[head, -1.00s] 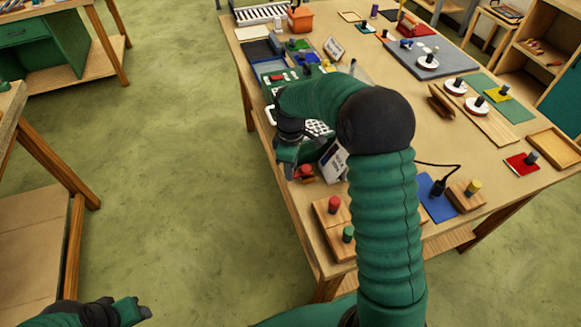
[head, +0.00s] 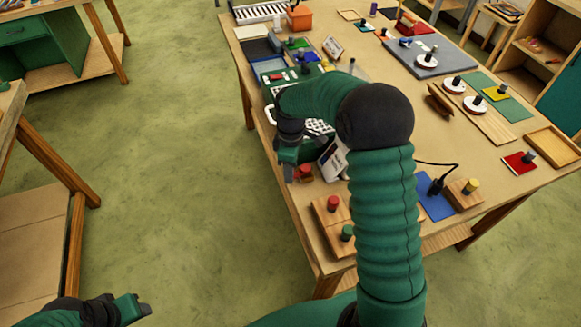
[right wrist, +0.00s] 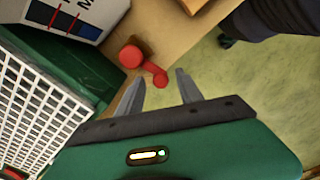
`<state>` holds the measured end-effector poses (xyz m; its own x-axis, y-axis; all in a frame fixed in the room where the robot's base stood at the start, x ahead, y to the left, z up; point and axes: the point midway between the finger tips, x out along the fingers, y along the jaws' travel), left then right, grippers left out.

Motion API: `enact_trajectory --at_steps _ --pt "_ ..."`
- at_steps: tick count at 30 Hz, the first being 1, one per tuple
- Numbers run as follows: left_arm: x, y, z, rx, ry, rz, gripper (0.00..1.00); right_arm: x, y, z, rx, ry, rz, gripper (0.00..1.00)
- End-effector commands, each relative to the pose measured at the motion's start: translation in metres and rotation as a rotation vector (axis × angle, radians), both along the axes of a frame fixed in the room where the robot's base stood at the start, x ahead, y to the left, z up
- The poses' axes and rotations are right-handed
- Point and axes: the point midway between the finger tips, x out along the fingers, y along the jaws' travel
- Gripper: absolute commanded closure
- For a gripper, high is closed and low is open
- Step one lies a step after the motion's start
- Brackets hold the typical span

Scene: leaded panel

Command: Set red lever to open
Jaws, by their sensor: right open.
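The red lever (right wrist: 135,58) shows in the right wrist view as a large round red end joined by a short arm to a smaller red knob. It stands at the table edge, beside the green panel. In the head view a red part of it (head: 305,172) shows just right of my right gripper (head: 289,174). In the right wrist view my right gripper (right wrist: 158,88) is open, its two fingers apart, with the small knob just ahead of the gap between the tips. I cannot tell whether they touch. My left gripper (head: 138,310) is low at the left, away from the table; its jaws are unclear.
A white sign (head: 333,160) with dark print stands close to the lever. A white grid (right wrist: 40,105) lies beside my right gripper. A wooden block with red and green knobs (head: 330,216) is nearer the front. The floor left of the table is clear.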

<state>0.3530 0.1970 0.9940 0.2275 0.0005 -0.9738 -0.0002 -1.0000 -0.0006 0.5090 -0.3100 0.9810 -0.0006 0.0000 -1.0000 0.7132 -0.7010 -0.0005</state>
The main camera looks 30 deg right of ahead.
Motion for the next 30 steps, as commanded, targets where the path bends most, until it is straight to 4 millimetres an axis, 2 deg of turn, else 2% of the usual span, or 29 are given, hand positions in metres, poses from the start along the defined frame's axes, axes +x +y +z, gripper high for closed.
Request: enact_trajectory --at_steps 5,8,18,21,25,30 --pt "0.000 0.000 0.000 0.000 0.000 0.000 0.52 0.000 0.000 0.005 0.000 -0.001 0.000 0.57" --pt "0.000 0.000 0.000 0.000 0.000 0.000 0.52 0.001 0.000 0.021 -0.001 -0.004 0.000 0.57" --pt "0.000 0.000 0.001 0.000 0.000 0.000 0.52 0.002 0.000 0.118 0.000 -0.004 0.000 0.57" --pt "0.000 0.000 0.002 0.000 0.000 0.000 0.52 0.002 0.000 0.142 0.000 -0.003 0.000 0.57" --pt "0.000 0.000 0.003 0.000 0.000 0.000 0.52 0.002 -0.001 0.161 0.001 0.001 0.000 0.57" --pt "0.000 0.000 0.003 0.000 0.000 0.000 0.52 0.002 -0.001 0.167 0.001 0.002 0.000 0.57"
